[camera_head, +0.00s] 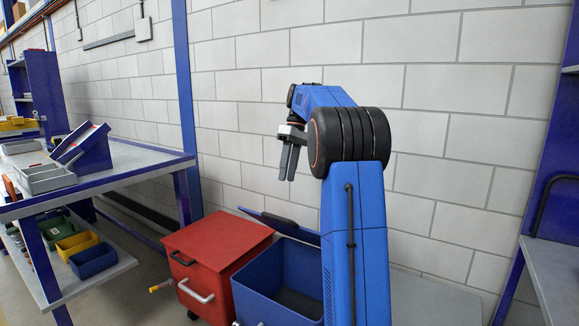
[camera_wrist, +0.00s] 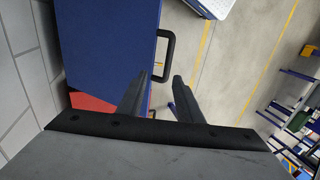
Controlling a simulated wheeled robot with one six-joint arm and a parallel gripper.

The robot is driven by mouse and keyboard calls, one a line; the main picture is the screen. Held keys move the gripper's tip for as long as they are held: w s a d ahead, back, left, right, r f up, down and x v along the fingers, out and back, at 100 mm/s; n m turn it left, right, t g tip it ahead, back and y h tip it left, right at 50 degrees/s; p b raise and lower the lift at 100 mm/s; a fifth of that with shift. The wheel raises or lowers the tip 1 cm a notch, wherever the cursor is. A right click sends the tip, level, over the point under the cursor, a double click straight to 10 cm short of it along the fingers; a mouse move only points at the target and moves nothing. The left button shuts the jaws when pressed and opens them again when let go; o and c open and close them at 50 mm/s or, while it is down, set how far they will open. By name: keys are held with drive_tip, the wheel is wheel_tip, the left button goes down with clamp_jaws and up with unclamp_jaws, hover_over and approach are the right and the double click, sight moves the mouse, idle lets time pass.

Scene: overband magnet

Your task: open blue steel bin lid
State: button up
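The blue steel bin (camera_head: 243,292) stands with its top open, and its dark inside shows. Its blue lid (camera_head: 252,214) is tipped up at the wall side of the bin, with a black handle (camera_head: 282,222) on it. In the wrist view a blue panel, which looks like the lid (camera_wrist: 108,40), fills the upper left with a black handle (camera_wrist: 167,55) at its right edge. My gripper (camera_head: 287,177) hangs above the bin, fingers down and apart from the lid. In the wrist view my gripper (camera_wrist: 162,77) is open and empty, its fingertips near the handle in the picture.
A closed red bin (camera_head: 215,255) stands directly left of the blue bin. A workbench (camera_head: 150,168) with trays is at the left. A white block wall (camera_head: 440,90) is close behind. Another blue-framed bench (camera_head: 555,270) is at the right. Open floor shows in the wrist view.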

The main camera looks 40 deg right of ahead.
drive_tip(key=shift+v, duration=1.15)
drive_tip(key=shift+w+d+f, duration=0.1)
drive_tip(key=shift+d, duration=0.1)
drive_tip(key=shift+c, duration=0.3)
